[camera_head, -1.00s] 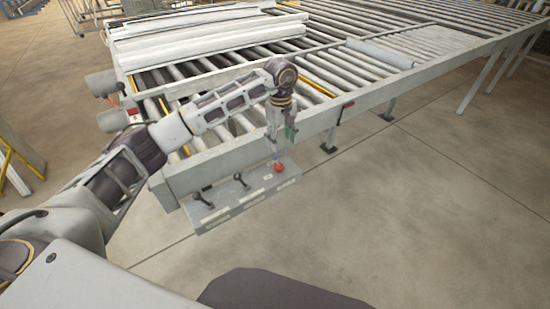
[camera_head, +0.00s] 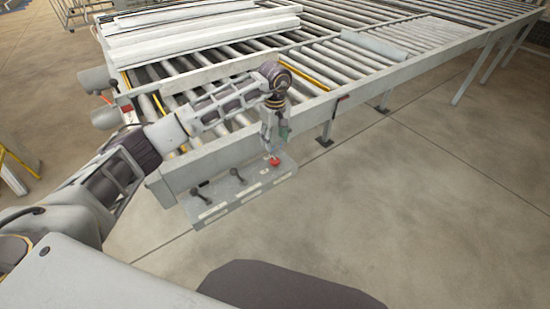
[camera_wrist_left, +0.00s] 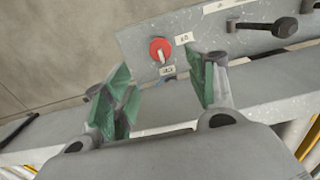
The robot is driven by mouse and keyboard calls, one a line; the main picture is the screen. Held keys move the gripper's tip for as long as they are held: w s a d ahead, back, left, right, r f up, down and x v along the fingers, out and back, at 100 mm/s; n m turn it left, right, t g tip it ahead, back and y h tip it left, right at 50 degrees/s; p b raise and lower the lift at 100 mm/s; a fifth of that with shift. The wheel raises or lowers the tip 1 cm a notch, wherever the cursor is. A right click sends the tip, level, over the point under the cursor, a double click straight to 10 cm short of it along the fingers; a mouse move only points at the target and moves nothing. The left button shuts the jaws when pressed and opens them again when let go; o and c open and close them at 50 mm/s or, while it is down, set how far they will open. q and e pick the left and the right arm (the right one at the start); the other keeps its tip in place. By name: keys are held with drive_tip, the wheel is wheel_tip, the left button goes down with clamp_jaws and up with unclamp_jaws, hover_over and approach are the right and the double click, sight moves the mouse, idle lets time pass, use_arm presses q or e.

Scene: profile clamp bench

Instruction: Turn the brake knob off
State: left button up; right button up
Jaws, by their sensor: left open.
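The brake knob (camera_head: 274,161) is a small red knob at the right end of the grey control panel (camera_head: 222,208) on the front of the roller bench. In the left wrist view the red knob (camera_wrist_left: 160,49) shows a pale bar across its face, with small labels beside it. My left gripper (camera_head: 270,150) hangs just above the knob in the head view. In the left wrist view its green-padded fingers (camera_wrist_left: 165,85) are apart, with the knob beyond the tips and between them. I see no contact. My right gripper is not in view.
Two black levers (camera_head: 200,192) stand on the same panel, left of the knob. The roller bench (camera_head: 300,128) lies behind, with white profiles (camera_head: 190,38) stacked on it. The floor (camera_head: 400,210) to the right is clear.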

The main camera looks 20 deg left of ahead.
sight(275, 159)
use_arm(q)
wheel_tip(275, 159, down, 10)
drive_tip(key=shift+f+p, duration=0.15)
drive_tip(key=shift+p, duration=0.8)
drive_tip(key=shift+c, duration=0.2)
drive_tip(key=c, duration=1)
